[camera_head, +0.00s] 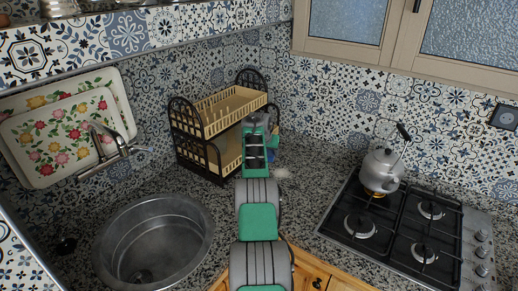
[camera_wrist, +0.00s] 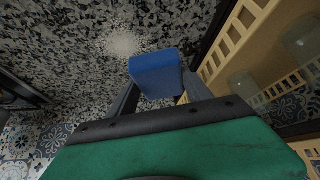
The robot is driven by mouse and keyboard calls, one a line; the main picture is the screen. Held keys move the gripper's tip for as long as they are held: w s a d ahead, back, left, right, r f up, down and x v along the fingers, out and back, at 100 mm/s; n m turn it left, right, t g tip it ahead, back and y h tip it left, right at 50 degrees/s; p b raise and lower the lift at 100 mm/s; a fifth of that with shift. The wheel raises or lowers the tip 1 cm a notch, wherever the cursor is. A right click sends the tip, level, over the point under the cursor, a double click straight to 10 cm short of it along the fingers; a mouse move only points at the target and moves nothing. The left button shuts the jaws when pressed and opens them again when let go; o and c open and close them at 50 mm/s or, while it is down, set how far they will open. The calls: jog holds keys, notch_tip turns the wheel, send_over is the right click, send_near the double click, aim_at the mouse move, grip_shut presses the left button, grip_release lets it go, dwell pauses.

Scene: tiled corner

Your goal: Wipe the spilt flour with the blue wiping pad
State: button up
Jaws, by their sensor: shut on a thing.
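My gripper (camera_wrist: 158,92) is shut on the blue wiping pad (camera_wrist: 156,68), which sits between its fingers in the wrist view. The spilt flour (camera_wrist: 123,44) is a small pale patch on the speckled granite counter, just beyond and to the left of the pad in that view. In the head view the flour (camera_head: 281,172) lies to the right of my gripper (camera_head: 270,150), near the back corner. The pad is mostly hidden behind my arm in the head view. I cannot tell whether the pad touches the counter.
A two-tier dish rack (camera_head: 222,112) stands close beside my gripper, on its left. A round metal sink (camera_head: 112,240) is at the front left. A gas hob (camera_head: 345,205) with a kettle (camera_head: 381,170) is on the right. Bare counter (camera_head: 312,180) lies between flour and hob.

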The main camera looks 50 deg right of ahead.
jog(key=shift+s+f+b, duration=0.2)
jog(key=shift+f+b, duration=0.35)
jog(key=shift+b, duration=0.05)
jog(key=f+b, duration=0.2)
jog(key=b, duration=0.1)
jog(key=f+b, duration=0.1)
jog(key=f, duration=0.1)
jog(key=shift+w+a+b, duration=0.2)
jog(key=shift+w+b, duration=0.1)
jog(key=shift+f+b, duration=0.4)
jog(key=shift+b, duration=0.05)
jog(key=shift+f+b, duration=0.55)
jog(key=shift+f, duration=0.5)
